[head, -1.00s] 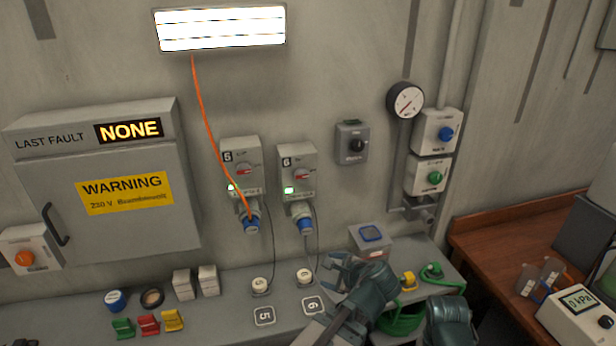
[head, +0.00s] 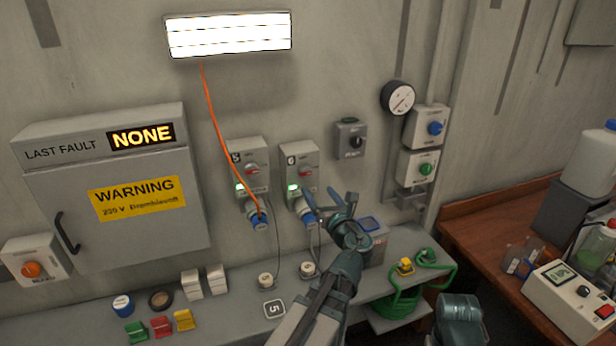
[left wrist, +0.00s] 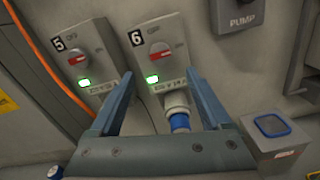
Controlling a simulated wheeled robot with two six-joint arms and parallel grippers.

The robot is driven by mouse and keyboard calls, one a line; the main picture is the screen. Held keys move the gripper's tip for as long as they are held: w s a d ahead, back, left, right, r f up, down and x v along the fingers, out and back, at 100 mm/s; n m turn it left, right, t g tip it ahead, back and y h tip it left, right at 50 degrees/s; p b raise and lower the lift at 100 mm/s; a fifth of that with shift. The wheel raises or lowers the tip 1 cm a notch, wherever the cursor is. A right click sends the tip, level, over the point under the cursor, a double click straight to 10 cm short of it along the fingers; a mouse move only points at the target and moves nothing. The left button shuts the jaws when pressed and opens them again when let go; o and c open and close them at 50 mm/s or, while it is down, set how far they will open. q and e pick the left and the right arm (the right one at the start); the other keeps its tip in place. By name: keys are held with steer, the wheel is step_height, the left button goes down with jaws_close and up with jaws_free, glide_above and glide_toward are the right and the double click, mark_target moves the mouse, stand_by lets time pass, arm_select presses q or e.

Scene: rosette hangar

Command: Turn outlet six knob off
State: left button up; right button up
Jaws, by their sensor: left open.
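Outlet six (head: 299,157) is a grey wall box marked 6, with a red-handled knob (head: 305,173) and a lit green lamp. In the left wrist view the knob (left wrist: 160,57) lies with its handle about level, above the lamp (left wrist: 152,80). A blue-collared plug (left wrist: 179,121) sits in the socket below. My left gripper (head: 335,205) is open and empty, below and to the right of the knob. In the left wrist view its fingers (left wrist: 160,76) stand either side of the box's lower part, apart from the knob. A teal part of my right arm (head: 460,322) shows at bottom right; its fingers cannot be made out.
Outlet five (head: 250,155), with an orange cable, is close on the left. The pump switch (head: 350,138) is on the right. A box with a blue top (left wrist: 271,127) stands on the shelf below right.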

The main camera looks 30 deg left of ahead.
mark_target(306, 174)
arm_select(q)
steer(key=x, duration=1)
steer(key=shift+d, duration=0.1)
steer(key=shift+c, duration=0.3)
jaws_close()
